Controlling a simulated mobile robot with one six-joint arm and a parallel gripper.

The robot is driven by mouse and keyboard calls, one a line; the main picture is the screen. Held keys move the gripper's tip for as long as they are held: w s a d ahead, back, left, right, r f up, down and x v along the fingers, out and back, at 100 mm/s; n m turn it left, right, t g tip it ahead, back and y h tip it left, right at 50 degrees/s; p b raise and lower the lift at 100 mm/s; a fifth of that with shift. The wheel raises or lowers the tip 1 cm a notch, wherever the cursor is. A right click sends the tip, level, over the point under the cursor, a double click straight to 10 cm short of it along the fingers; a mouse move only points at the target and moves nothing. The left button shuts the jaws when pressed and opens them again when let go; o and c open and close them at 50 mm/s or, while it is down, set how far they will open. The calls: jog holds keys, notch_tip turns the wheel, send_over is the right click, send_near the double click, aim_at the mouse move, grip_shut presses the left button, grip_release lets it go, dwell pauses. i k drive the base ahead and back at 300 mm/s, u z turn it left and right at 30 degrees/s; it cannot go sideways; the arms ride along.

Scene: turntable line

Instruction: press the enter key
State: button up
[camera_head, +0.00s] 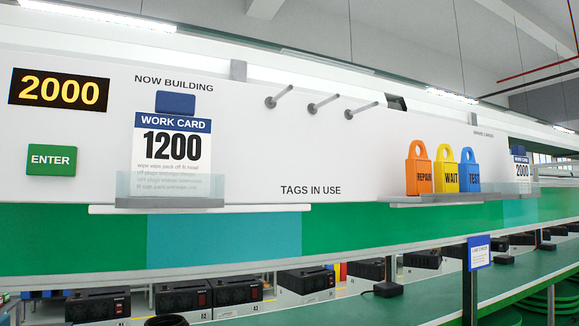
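The green ENTER key (52,160) is on the white wall panel at the left in the head view, with white lettering. Above it a black display (59,90) shows 2000 in yellow digits. To its right, a work card (171,150) reading 1200 stands in a clear holder under the words NOW BUILDING. My gripper is not in view, so its distance from the key and its state do not show.
Three empty grey pegs (324,103) stick out above TAGS IN USE. Orange, yellow and blue tags (445,170) stand on a shelf at the right, with a 2000 card (521,171) beyond. A green line (430,295) with several black devices runs below. The panel around the key is clear.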

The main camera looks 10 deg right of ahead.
aim_at(42, 160)
jog(key=u, duration=1.4)
